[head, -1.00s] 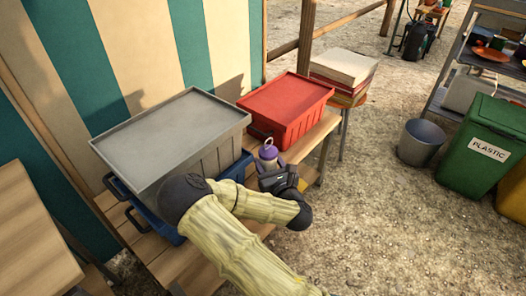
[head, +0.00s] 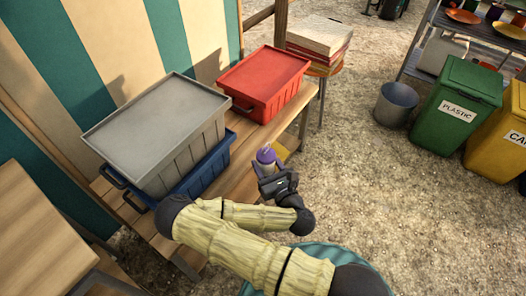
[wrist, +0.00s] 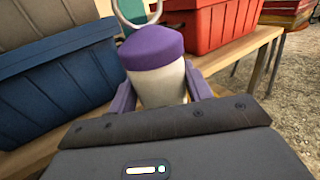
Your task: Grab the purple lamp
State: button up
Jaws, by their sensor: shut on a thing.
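The purple lamp (head: 266,155) has a purple cap, a pale body and a ring handle on top. My gripper (head: 270,174) is shut on its body, with a finger on each side. In the wrist view the lamp (wrist: 153,50) stands upright between the purple-grey fingers (wrist: 160,88), its ring cut off by the top edge. The gripper hides its lower part. In the head view it shows in front of the wooden bench (head: 232,188); I cannot tell how far it is above the bench top.
A grey crate (head: 158,125) on a blue crate (head: 205,165) and a red crate (head: 265,80) stand on the bench. A small yellow thing (head: 283,151) shows behind the lamp. A bucket (head: 396,104) and green bin (head: 455,108) stand right. Gravel between is clear.

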jog(key=shift+s+d, duration=0.2)
jog(key=shift+s, duration=0.25)
jog(key=shift+w, duration=0.15)
